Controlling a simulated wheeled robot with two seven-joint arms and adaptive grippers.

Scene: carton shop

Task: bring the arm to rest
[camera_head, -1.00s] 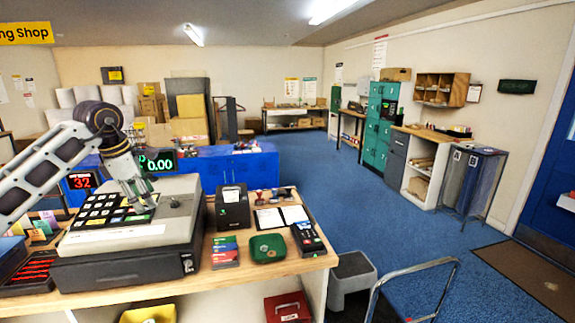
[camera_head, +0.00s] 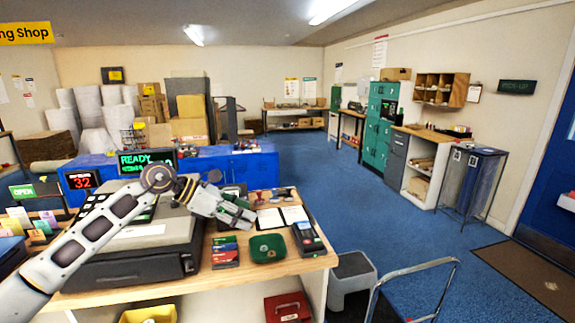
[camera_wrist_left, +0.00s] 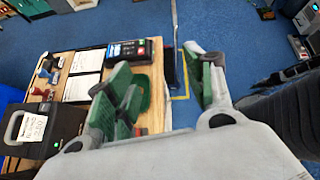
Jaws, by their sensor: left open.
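My left arm reaches in from the left of the head view, over the grey cash register (camera_head: 135,262). My left gripper (camera_head: 243,217) is above the counter (camera_head: 285,266), in front of the black box-shaped printer (camera_head: 232,192) and left of the open white booklet (camera_head: 283,217). In the left wrist view the gripper (camera_wrist_left: 165,95) has its green-padded fingers apart, with nothing between them. My right gripper is not in view.
A green dish (camera_head: 268,248), a stack of coloured cards (camera_head: 225,251) and a card terminal (camera_head: 308,238) lie on the counter near the gripper. A grey step stool (camera_head: 352,280) stands right of the counter. Blue floor (camera_head: 330,190) beyond is clear.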

